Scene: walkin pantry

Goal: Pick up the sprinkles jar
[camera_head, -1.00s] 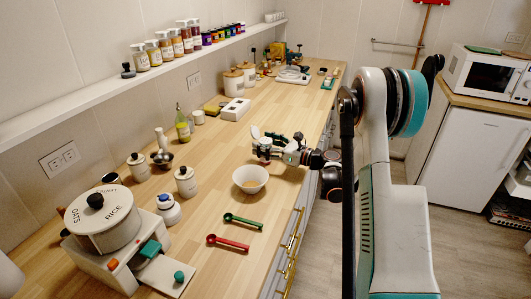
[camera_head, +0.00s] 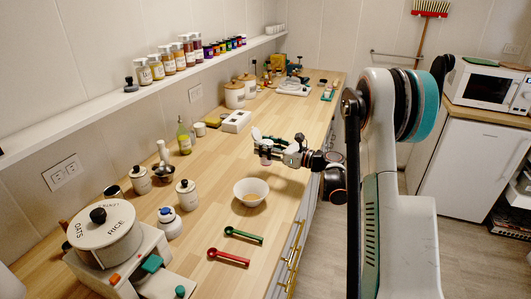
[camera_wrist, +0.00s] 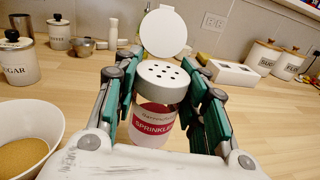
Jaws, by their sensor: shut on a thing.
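The sprinkles jar (camera_wrist: 152,122) has a red "SPRINKLES" label, a grey perforated top and a round white flip lid standing open. My gripper (camera_wrist: 158,112) is shut on the jar, with a green-padded finger on each side of it. In the head view, my gripper (camera_head: 268,150) holds the jar (camera_head: 266,157) above the wooden counter, behind the white bowl; the jar is small there and partly hidden by the fingers. The jar looks roughly upright.
The white bowl (camera_head: 251,187) with tan contents stands close by in front. Red (camera_head: 228,257) and green (camera_head: 243,235) measuring spoons lie nearer. Canisters (camera_head: 186,195) stand at the left, and a white box (camera_head: 236,122) stands farther back.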

